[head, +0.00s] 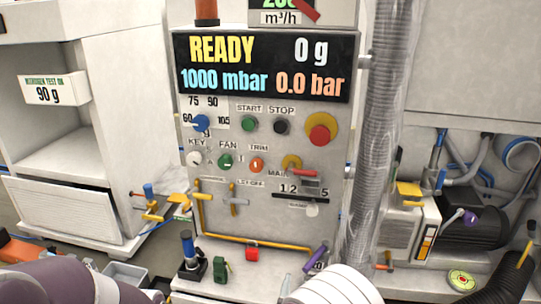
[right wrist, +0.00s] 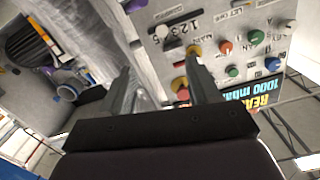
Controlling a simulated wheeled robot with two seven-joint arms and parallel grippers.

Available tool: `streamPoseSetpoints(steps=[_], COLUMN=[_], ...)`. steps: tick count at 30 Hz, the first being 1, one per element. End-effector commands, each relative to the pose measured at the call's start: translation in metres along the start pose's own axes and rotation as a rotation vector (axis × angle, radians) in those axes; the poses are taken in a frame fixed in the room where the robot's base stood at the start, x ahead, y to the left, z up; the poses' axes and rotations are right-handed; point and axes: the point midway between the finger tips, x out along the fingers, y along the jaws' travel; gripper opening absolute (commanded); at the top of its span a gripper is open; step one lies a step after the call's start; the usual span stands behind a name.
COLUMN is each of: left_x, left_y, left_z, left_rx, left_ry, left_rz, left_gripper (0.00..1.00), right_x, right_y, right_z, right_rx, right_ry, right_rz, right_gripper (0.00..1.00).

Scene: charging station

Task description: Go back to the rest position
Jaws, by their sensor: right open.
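My right gripper (right wrist: 158,78) is open and empty in the right wrist view, its two dark fingers wide apart. The grey front of the charging station (head: 270,218) shows behind it, upside down in that view. In the head view my white right arm comes in at the bottom, right of centre, in front of the station's lower part; its fingers are hard to make out there. The station's display (head: 265,67) reads READY, 0 g, 1000 mbar and 0.0 bar. My left gripper is not in view.
A red emergency button (head: 321,129), knobs and a MAIN selector are on the panel. A grey corrugated hose (head: 378,130) runs down its right side. A yellow bar (head: 257,241), a red block (head: 252,251) and a green part (head: 220,269) are low in front. A white cabinet (head: 70,205) stands left.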

Motion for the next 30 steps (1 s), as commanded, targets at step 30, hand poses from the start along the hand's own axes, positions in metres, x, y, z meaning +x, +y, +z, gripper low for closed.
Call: streamPoseSetpoints(steps=[30], left_x=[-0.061], left_y=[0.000], left_z=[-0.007], left_rx=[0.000], left_ry=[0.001], left_rz=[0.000], left_gripper=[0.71], right_x=[-0.147], right_y=[0.125], right_z=[-0.056], right_rx=[-0.358], right_ry=[-1.433], right_rz=[-0.080], right_gripper=[0.61])
